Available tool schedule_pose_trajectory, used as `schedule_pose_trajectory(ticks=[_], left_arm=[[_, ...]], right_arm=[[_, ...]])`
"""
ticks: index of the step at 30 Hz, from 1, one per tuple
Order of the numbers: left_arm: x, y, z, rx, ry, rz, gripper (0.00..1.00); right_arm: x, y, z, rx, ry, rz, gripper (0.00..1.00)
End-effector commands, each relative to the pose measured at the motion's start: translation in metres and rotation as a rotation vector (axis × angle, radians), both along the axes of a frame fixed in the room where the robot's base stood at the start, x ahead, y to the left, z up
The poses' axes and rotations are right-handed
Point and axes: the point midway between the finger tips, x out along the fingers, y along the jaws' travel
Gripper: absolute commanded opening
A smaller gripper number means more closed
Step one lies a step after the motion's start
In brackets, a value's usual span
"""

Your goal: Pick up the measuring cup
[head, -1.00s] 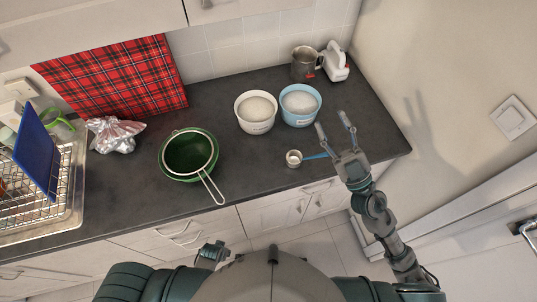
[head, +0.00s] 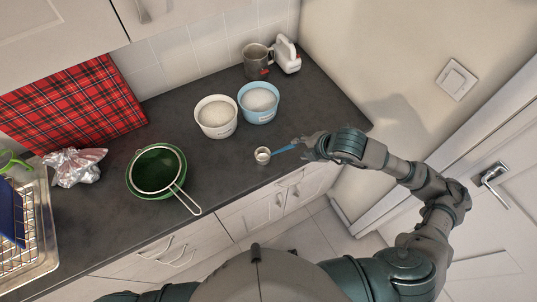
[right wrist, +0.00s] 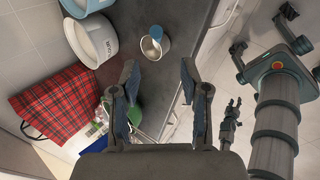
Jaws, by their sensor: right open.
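The measuring cup (head: 262,155) is a small metal cup with a blue handle, upright near the counter's front edge. Its handle points right, toward my right gripper (head: 308,146). In the right wrist view the cup (right wrist: 155,47) lies beyond the open, empty fingertips of my right gripper (right wrist: 158,70), with the handle's near part hard to make out. In the head view the fingers are close to the handle's end; I cannot tell whether they touch it. My left gripper (right wrist: 230,116) shows small in the right wrist view, and its opening is unclear.
White (head: 216,116) and blue (head: 258,102) tubs of white powder stand behind the cup. A metal mug (head: 257,62) and a white jug (head: 287,55) stand at the back. A green bowl with a strainer (head: 158,171) is left. The counter's right end (head: 345,115) is clear.

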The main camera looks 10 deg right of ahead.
Motion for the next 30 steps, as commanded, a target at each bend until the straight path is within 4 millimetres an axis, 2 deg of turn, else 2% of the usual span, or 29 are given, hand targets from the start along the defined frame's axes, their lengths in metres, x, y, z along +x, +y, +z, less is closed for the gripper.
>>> schedule_pose_trajectory(ticks=[6,14,21,30], left_arm=[[0.001,0.0,0.007,0.0,-0.001,-0.001,0.4],[0.001,0.0,0.012,0.001,-0.001,-0.001,0.4],[0.002,0.0,0.023,0.0,-0.001,0.0,0.4],[0.002,-0.001,0.023,0.0,-0.002,0.0,0.4]], right_arm=[[0.021,0.016,-0.034,0.001,0.001,0.002,0.46],[0.033,0.021,-0.052,0.001,0.001,0.002,0.46],[0.054,0.031,-0.08,0.003,0.001,0.003,0.46],[0.057,0.033,-0.088,0.002,-0.002,0.004,0.46]])
